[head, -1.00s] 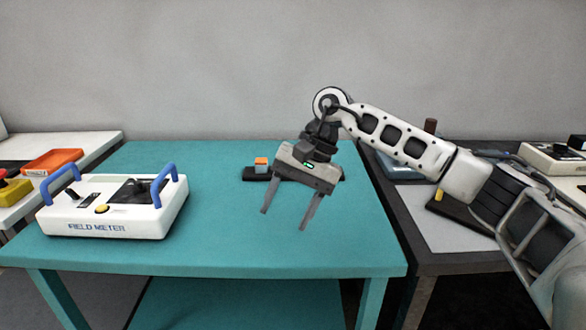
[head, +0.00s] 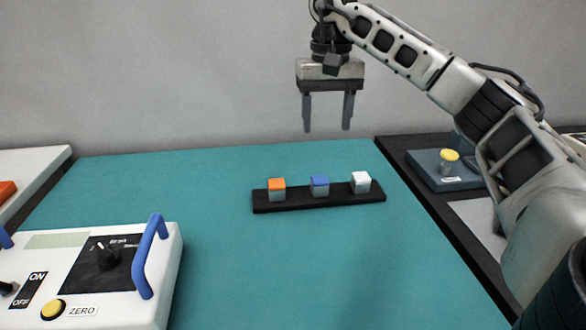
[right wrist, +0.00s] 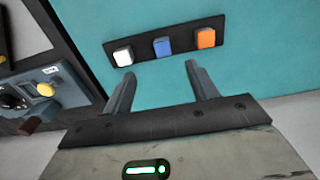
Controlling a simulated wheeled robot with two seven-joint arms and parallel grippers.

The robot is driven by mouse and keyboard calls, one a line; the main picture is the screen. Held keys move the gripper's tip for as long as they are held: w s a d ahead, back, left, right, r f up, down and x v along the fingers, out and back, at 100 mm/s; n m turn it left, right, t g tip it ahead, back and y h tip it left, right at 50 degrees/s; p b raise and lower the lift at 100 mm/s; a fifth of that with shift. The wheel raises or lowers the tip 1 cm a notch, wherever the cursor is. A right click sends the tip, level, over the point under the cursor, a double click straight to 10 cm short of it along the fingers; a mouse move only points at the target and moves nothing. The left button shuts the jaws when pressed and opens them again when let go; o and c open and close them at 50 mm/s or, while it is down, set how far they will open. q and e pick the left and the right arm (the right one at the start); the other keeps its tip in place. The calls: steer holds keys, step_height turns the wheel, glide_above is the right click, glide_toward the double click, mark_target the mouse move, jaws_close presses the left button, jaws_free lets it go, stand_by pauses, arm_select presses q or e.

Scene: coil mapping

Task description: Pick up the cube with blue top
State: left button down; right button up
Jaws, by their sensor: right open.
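The cube with the blue top (head: 320,186) sits in the middle of a black strip (head: 300,204) on the teal table, between an orange-topped cube (head: 277,189) and a white-topped cube (head: 361,183). My right gripper (head: 328,130) is open and empty, raised in the air with its fingers pointing down, above the strip in the head view. In the right wrist view the blue-topped cube (right wrist: 162,47) shows beyond and between the two fingertips (right wrist: 160,70), apart from them. My left gripper is out of view.
A white field meter (head: 100,275) with blue handles stands at the front left of the teal table (head: 220,180). A dark side table at the right holds a grey box with a yellow knob (head: 449,157). The table around the strip is clear.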

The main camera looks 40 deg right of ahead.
steer(key=b, duration=0.1)
glide_above(321, 182)
steer(key=f, duration=0.9)
steer(key=shift+s+f, duration=0.25)
steer(key=shift+f, duration=0.1)
steer(key=shift+w+f, duration=0.15)
steer(key=shift+f, duration=1.35)
steer(key=shift+w+f, duration=0.1)
steer(key=shift+f, duration=1.4)
steer(key=shift+c, duration=0.4)
steer(key=c, duration=1)
